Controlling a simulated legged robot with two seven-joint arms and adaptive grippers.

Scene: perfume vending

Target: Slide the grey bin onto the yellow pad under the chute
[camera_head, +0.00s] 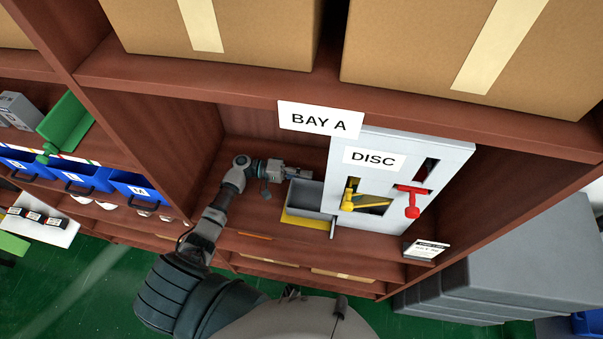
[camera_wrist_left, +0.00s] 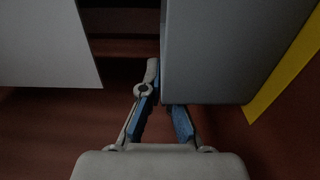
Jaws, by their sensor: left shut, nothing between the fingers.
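The grey bin (camera_head: 304,197) stands on the shelf of the bay, beside the white DISC panel, which hides its right end. The yellow pad (camera_head: 302,219) shows along the bin's front edge; how much of it lies under the bin is hidden. My left gripper (camera_head: 301,173) is shut and empty at the bin's back left. In the left wrist view the bin (camera_wrist_left: 220,50) is a grey wall right by the fingers (camera_wrist_left: 164,100), with the pad (camera_wrist_left: 287,75) as a yellow strip beyond it. I cannot tell whether the fingers touch the bin. My right gripper is out of view.
The white DISC panel (camera_head: 440,165) carries a yellow lever (camera_head: 348,197) and a red lever (camera_head: 412,204). A BAY A sign (camera_head: 319,120) hangs above. A wooden divider (camera_head: 160,140) stands left of my arm. Shelf space left of the bin is bare.

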